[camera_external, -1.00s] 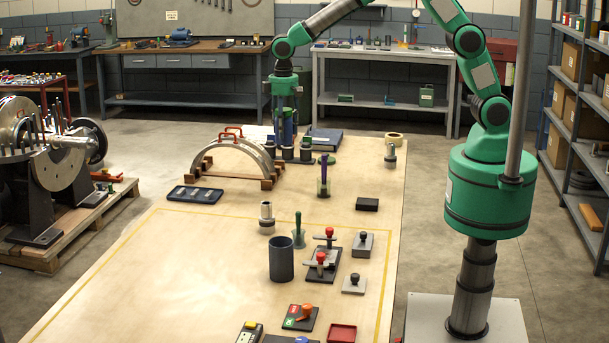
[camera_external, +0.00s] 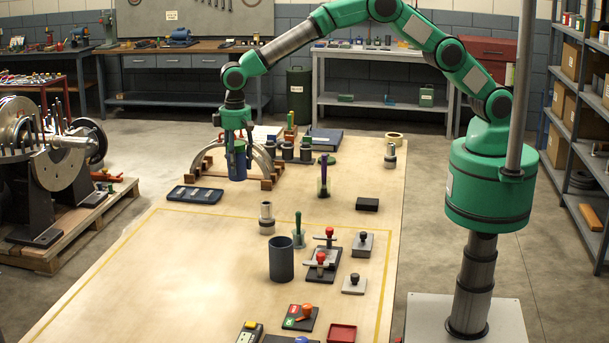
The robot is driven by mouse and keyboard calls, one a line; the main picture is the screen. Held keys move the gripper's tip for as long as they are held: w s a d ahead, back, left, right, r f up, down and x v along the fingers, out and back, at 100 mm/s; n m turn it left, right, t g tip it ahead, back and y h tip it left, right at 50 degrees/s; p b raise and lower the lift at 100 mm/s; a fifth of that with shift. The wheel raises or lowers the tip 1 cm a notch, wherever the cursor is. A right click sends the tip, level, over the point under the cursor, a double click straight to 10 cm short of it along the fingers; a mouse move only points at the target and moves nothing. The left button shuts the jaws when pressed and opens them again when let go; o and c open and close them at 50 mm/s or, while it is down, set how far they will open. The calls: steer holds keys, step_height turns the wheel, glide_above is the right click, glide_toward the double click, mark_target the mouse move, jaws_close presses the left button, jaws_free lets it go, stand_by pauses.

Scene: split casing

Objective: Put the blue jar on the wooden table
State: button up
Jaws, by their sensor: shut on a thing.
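My gripper (camera_external: 237,143) points down over the far left part of the wooden table (camera_external: 190,260). It is shut on the blue jar (camera_external: 237,165), a dark blue cylinder held upright between the fingers. The jar hangs in front of the curved metal arch and hides part of it. From this angle I cannot tell how high its bottom is above the table top. A yellow line marks off a large area on the near part of the table.
The metal arch (camera_external: 262,158) on wooden blocks stands close behind the jar. A dark tray (camera_external: 195,194) lies to its left front. A dark grey cup (camera_external: 282,258), a purple-topped cylinder (camera_external: 323,180) and several stamps stand along the right side. The marked area's left part is clear.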

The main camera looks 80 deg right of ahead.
steer(key=w+a+f, duration=0.1)
steer(key=a+f, duration=0.3)
steer(key=f, duration=0.2)
steer(key=shift+a+f, duration=0.2)
steer(key=shift+f, duration=0.15)
steer(key=shift+f+p, duration=0.5)
steer(key=shift+f, duration=2.6)
steer(key=shift+f, duration=1.9)
steer(key=shift+f, duration=0.15)
steer(key=o, duration=1.6)
